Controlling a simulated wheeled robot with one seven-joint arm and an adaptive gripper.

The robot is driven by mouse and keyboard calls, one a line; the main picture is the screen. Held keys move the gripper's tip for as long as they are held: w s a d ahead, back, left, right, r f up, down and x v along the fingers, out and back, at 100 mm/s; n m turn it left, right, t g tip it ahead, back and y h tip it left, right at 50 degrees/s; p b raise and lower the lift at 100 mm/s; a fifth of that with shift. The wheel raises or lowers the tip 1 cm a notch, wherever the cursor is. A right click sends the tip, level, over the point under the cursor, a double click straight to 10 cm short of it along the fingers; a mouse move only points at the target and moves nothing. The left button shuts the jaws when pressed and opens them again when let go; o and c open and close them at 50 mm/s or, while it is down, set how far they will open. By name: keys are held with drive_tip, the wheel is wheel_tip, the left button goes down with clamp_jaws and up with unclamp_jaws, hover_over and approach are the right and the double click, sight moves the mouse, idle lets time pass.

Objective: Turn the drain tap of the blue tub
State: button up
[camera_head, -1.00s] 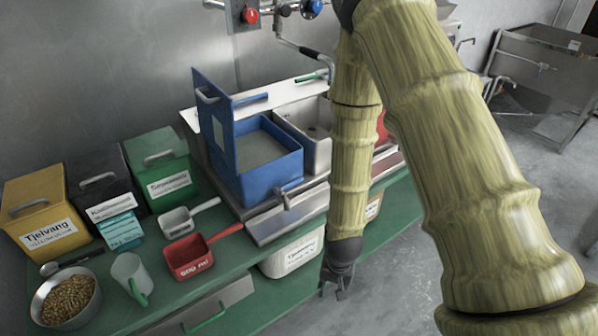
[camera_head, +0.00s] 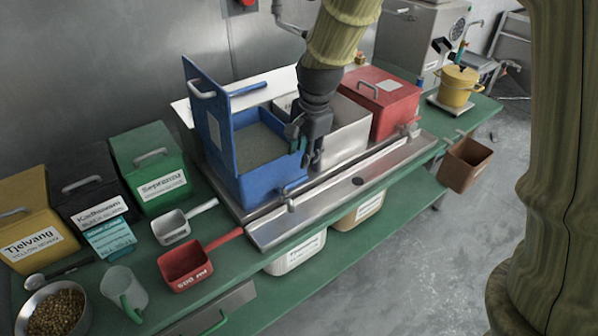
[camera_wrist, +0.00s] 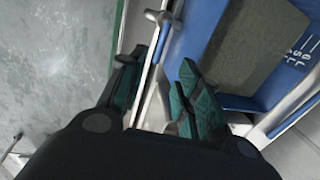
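The blue tub (camera_head: 262,187) stands on the counter with its blue lid raised at its left side. Its drain tap (camera_head: 286,198) is a small grey metal piece low on the front wall, over the steel trough. In the wrist view the tap (camera_wrist: 163,18) shows at the top with a crosswise handle, next to the blue tub wall (camera_wrist: 205,35). My gripper (camera_head: 311,158) points down at the tub's front right corner, above and to the right of the tap. In the wrist view my gripper (camera_wrist: 160,85) is open, its fingers apart, with nothing between them and the tap beyond the tips.
A steel tub (camera_head: 347,135) and a red tub (camera_head: 393,108) stand right of the blue tub. The steel trough (camera_head: 345,187) runs along the front. A red scoop (camera_head: 186,266) and a white scoop (camera_head: 171,227) lie left. The floor in front is clear.

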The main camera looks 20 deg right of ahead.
sight(300, 179)
drive_tip(key=shift+w+a+f+p, duration=0.1)
drive_tip(key=shift+w+f+p, duration=0.2)
drive_tip(key=shift+f, duration=1.4)
drive_tip(key=shift+w+a+f+p, duration=0.1)
drive_tip(key=shift+w+f+p, duration=0.2)
drive_tip(key=shift+f, duration=1.4)
drive_tip(key=shift+w+f+p, duration=0.2)
drive_tip(key=shift+w+f, duration=0.2)
drive_tip(key=shift+f, duration=1.3)
clamp_jaws()
